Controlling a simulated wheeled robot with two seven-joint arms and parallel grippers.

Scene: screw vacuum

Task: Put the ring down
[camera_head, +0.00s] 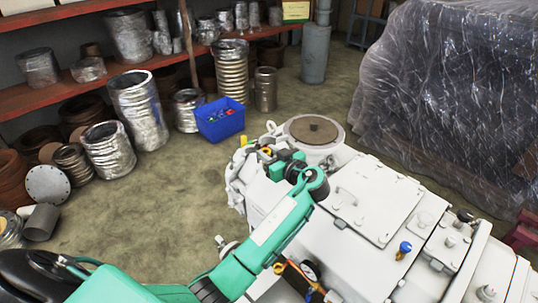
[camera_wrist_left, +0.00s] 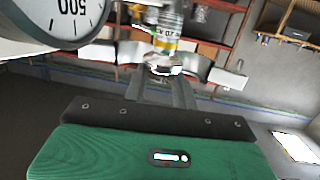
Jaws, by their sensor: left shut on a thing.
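My left arm reaches over the white machine (camera_head: 375,200) from the lower left in the head view. My left gripper (camera_head: 266,152) is at the machine's far left end, beside the round port with a brown disc (camera_head: 313,129). In the left wrist view the gripper (camera_wrist_left: 164,70) is shut on a small shiny metal piece, apparently the ring (camera_wrist_left: 160,66). A metal part with a yellow label (camera_wrist_left: 165,40) shows just beyond it; I cannot tell whether they touch. The ring is too small to make out in the head view. My right gripper is not in view.
A dial gauge (camera_wrist_left: 62,18) is close at the upper left of the wrist view. A blue bin (camera_head: 220,119) with small coloured items stands on the floor. Metal pipes and shelves (camera_head: 75,73) line the left; a plastic-wrapped load (camera_head: 450,95) stands right.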

